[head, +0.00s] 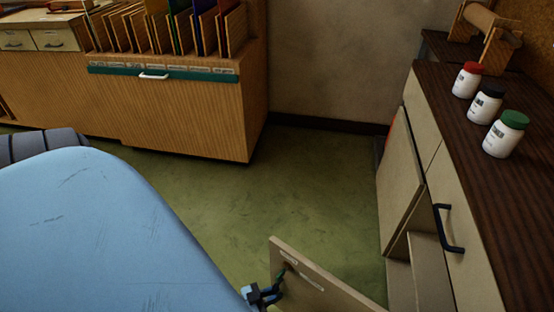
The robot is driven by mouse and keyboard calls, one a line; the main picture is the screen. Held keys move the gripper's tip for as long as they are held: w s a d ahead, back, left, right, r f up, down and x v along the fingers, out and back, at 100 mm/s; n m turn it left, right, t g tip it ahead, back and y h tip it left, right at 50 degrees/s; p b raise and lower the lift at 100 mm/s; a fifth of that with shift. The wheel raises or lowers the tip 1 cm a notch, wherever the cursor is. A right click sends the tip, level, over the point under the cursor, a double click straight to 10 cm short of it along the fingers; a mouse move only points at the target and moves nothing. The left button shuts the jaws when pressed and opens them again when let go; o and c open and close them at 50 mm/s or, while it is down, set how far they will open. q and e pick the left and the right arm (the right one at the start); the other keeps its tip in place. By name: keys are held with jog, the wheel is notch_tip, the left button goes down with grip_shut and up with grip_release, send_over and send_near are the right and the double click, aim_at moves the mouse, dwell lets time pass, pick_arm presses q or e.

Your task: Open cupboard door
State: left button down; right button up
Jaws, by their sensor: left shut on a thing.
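The cream cupboard door (325,290) stands swung out from the cabinet at the bottom centre, its lower part cut off by the picture's edge. My left gripper (264,295) is at the door's left end, shut on its dark handle (283,274); the small contact area is partly hidden. The cupboard (470,235) is on the right, with a dark wooden top. Pale inner boards (428,272) show in the opening behind the door. My right gripper is not in view.
Another cream panel (400,185) and a dark bar handle (448,230) are on the cupboard front. Jars with red (466,80), black (485,104) and green (505,135) lids stand on top. Green floor (250,205) is clear up to a wooden cabinet (190,115).

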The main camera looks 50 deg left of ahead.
pick_arm(q)
jog(key=shift+s+d, duration=0.25)
jog(key=shift+s, duration=0.35)
jog(key=shift+s+d, duration=0.25)
jog(key=shift+s, duration=0.35)
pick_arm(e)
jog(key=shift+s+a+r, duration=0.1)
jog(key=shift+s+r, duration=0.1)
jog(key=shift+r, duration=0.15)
pick_arm(q)
jog(key=c, duration=1.1)
grip_release()
jog(key=shift+c, duration=0.2)
jog(key=shift+s+a, duration=0.1)
